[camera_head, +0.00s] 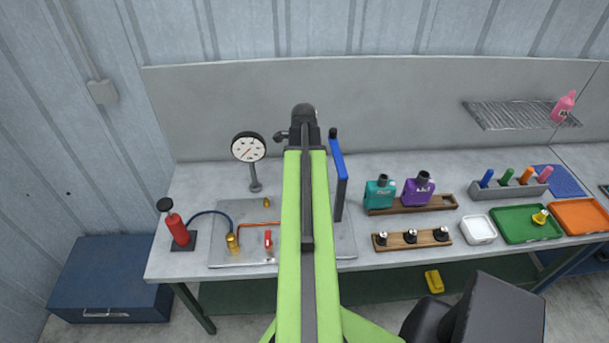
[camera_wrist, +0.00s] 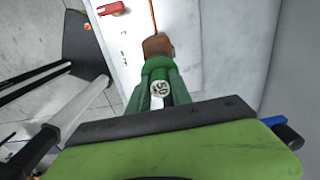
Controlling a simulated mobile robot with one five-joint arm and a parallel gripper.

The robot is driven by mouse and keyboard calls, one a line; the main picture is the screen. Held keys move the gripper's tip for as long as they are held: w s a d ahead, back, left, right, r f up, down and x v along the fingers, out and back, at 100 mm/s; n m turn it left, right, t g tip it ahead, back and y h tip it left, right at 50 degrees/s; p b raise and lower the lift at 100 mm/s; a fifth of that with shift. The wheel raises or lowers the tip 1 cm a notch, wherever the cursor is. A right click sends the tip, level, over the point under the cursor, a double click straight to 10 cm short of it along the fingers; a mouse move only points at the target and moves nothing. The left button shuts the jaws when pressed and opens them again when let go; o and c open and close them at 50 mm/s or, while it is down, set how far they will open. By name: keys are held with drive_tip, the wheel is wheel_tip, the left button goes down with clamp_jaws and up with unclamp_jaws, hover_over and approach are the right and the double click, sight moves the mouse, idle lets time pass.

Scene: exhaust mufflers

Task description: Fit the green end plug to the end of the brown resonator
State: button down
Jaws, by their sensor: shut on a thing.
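The green end plug (camera_wrist: 157,64) is between my gripper's fingers (camera_wrist: 159,74) in the wrist view, with a round pale face marked "50" toward the camera. My gripper is shut on it. The brown resonator (camera_wrist: 157,45) lies straight beyond the plug, in line with it, and a thin copper pipe (camera_wrist: 153,15) runs from its far side. The plug's far end appears to meet the resonator; I cannot tell whether it is seated in it. In the head view my green arm hides the gripper, plug and resonator.
A pressure gauge (camera_head: 248,148), a red hand pump (camera_head: 177,229) and a red valve (camera_head: 268,239) stand left of my arm. A blue upright part (camera_head: 339,160) is close on its right. Bottles on a wooden rack (camera_head: 447,203) and trays (camera_head: 517,237) are further right.

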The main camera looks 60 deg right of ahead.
drive_tip(key=shift+f+b, duration=0.95)
drive_tip(key=shift+f, duration=0.05)
idle(0.4)
drive_tip(key=c, duration=1.1)
unclamp_jaws()
drive_tip(key=shift+r, duration=0.15)
wheel_tip(320, 180, up, 12)
drive_tip(key=p, duration=1.2)
